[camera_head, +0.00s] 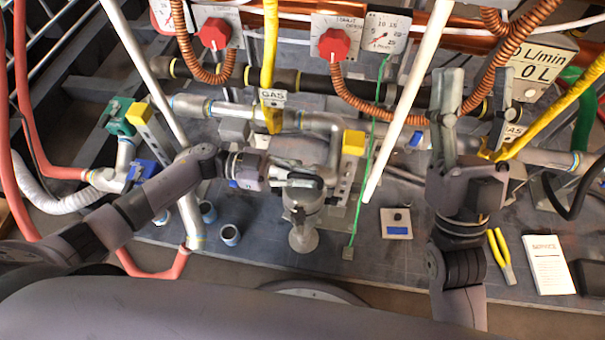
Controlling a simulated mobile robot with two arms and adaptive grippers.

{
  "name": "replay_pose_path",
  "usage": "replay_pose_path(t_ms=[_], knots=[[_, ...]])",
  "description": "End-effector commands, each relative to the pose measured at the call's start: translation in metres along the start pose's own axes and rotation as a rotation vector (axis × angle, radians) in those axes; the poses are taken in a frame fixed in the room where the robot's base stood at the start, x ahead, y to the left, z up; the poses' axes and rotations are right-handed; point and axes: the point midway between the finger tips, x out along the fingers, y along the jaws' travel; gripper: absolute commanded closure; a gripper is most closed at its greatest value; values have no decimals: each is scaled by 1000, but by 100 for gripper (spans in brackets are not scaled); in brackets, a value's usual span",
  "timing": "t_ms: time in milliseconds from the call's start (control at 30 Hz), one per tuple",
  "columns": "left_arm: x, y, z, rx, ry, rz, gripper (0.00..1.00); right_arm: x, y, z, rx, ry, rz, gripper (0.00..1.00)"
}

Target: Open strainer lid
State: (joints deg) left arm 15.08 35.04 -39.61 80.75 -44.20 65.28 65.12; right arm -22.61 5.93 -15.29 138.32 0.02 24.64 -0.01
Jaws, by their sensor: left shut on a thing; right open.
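A grey metal fitting that looks like the strainer (303,215) stands upright in the middle of the board, under the bent grey pipe. My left gripper (292,181) reaches in from the left and is shut on its upper part. The fingers hide much of that part, so I cannot tell where the lid meets the body or whether it is loose. My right gripper (475,100) is open and empty, with its fingers pointing up the picture, well to the right of the strainer.
A white sloping pipe (410,100) and a green cable (371,150) stand between my two grippers. Red valve knobs (334,44) and copper hoses are at the back. Yellow pliers (501,255) and a white service booklet (549,264) lie at the right. Two small cups (229,235) stand left of the strainer.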

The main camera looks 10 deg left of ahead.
Motion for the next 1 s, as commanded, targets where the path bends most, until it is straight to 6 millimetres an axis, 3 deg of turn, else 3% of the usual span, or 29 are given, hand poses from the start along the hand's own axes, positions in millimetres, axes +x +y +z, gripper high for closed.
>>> replay_pose_path(t_ms=[233,500,800,1000], knots=[[-1,-12,-9,-111,-2,-5,100,-9,10,68,-20,-404,17,52],[-1,-24,-12,-249,-1,-6,100,-53,20,124,-33,-801,39,52],[-2,-37,-13,-400,0,-7,100,-99,28,149,-39,-1074,58,52],[-1,-45,-12,-422,2,-7,100,-110,29,154,-40,-1130,62,52]])
